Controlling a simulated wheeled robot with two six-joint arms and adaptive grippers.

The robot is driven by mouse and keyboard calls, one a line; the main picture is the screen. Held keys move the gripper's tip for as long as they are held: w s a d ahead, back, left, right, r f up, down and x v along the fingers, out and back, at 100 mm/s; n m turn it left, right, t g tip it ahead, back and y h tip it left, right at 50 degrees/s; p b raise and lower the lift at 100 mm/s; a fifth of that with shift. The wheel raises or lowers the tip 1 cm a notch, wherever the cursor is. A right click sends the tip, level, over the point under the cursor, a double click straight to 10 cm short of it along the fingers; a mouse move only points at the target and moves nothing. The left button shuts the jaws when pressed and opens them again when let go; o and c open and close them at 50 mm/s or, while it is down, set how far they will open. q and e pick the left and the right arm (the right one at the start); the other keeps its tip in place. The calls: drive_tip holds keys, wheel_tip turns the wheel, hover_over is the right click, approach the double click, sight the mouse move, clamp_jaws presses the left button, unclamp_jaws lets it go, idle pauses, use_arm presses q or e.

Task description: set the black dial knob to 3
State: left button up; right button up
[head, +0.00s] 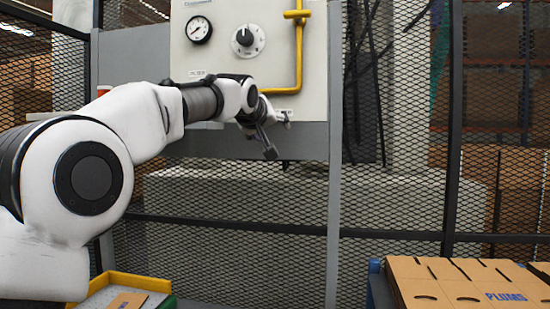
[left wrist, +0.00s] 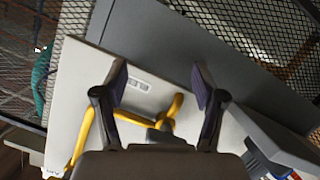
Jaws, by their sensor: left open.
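The black dial knob (head: 244,37) sits on a round white dial face on the pale panel (head: 308,60), in the upper middle of the head view. Its pointer looks close to upright; the marks are too small to read. My left gripper (head: 270,140) is below the knob and below the panel's lower part, apart from both. In the left wrist view my left gripper (left wrist: 160,85) is open, with nothing between its fingers. The panel (left wrist: 85,95) shows there tilted, and the knob cannot be made out. My right gripper is not in view.
A pressure gauge (head: 199,29) is left of the knob, and a yellow pipe (head: 299,50) runs down its right side. Mesh fencing (head: 400,200) stands behind. A yellow-edged tray (head: 140,282) is at lower left, and flat cardboard (head: 460,285) at lower right.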

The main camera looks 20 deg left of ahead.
use_arm(q)
wheel_tip(320, 180, down, 6)
drive_tip(key=w+d, duration=0.1)
drive_tip(key=shift+w+f+m+g, duration=0.2)
drive_tip(key=shift+w+m+g, duration=0.1)
